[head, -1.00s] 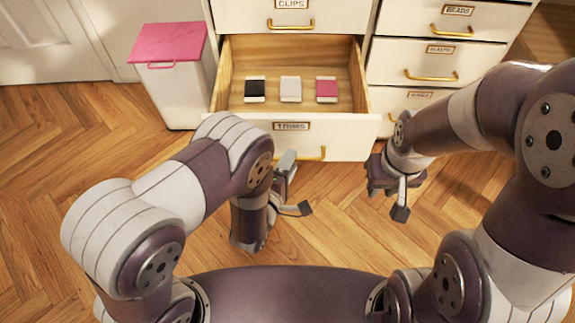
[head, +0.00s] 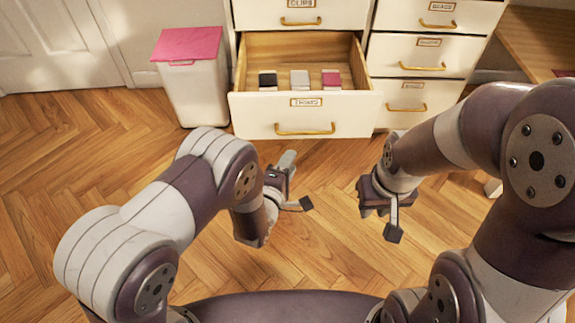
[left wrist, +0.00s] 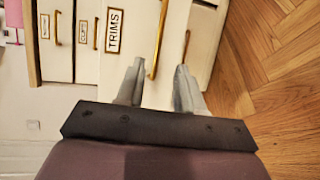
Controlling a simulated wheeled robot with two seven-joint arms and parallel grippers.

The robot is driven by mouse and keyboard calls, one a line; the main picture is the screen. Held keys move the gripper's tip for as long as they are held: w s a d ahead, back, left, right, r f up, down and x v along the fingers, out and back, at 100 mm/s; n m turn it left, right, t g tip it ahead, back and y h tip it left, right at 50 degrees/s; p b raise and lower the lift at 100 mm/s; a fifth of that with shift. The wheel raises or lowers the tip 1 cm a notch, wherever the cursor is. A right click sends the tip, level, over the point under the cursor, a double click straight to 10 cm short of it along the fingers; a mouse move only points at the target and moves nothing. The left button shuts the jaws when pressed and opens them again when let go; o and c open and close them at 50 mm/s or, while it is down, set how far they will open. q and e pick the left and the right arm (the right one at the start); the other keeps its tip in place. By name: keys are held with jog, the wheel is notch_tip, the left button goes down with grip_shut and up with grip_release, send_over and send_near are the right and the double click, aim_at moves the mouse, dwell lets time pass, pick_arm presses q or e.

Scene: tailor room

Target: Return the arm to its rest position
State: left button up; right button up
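My left gripper (head: 283,168) is in front of and below the open drawer in the head view, apart from its handle. In the left wrist view its two grey fingers (left wrist: 158,84) stand apart with nothing between them. My right gripper (head: 375,208) hangs above the wooden floor to the right, and its fingers are too dark and small to tell open from shut. Both arms are bent in front of my body. The drawer labelled TRIMS (head: 350,117) is pulled out, and its brass handle (head: 305,130) is free.
The open drawer holds a black packet (head: 268,79), a white packet (head: 300,79) and a magenta packet (head: 331,80). A white bin (head: 196,98) with a pink lid stands left of it. Closed drawers (head: 417,57) are on the right. The floor (head: 90,150) at left is clear.

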pick_arm(q)
jog(key=s+a+f+m+g+y, duration=0.45)
jog(key=s+f+m+g, duration=0.3)
jog(key=m+g, duration=0.2)
jog(key=s+a+r+m+g+y+p, duration=0.1)
jog(key=s+a+r+m+g+p, duration=0.15)
jog(key=s+a+r, duration=0.45)
jog(key=s+a+r+m+g+y+p, duration=0.1)
jog(key=s+a+r+m+g, duration=0.25)
jog(key=a+r, duration=0.4)
notch_tip(320, 180, up, 44)
jog(key=a+n+t+p, duration=0.1)
jog(key=t+p, duration=0.1)
jog(key=p, duration=3.6)
jog(key=shift+w+a, duration=0.2)
jog(key=shift+w, duration=0.2)
